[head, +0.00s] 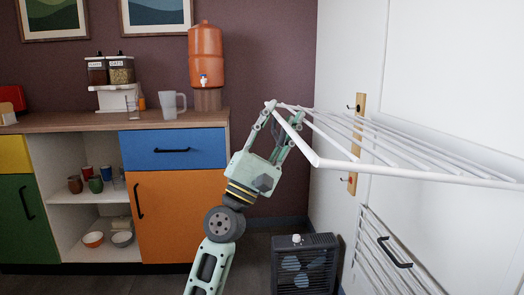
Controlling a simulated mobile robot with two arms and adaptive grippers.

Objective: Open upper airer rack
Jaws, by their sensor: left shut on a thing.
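The upper airer rack (408,172) is a white frame with several thin parallel rods. It stands out from the white wall panel at the right, roughly level. My left gripper (281,110) is at the rack's outer left corner, shut on its white front bar. The fingers hide a short part of that bar. The lower airer rack (371,254) lies folded close to the wall below, with a dark handle (395,252). My right gripper does not show.
A wooden hook strip (355,140) is on the wall behind the rack. A dark fan heater (304,265) stands on the floor below. A counter (120,121) with coloured cabinets, an orange dispenser (205,55) and a clear pitcher (172,104) is at the left.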

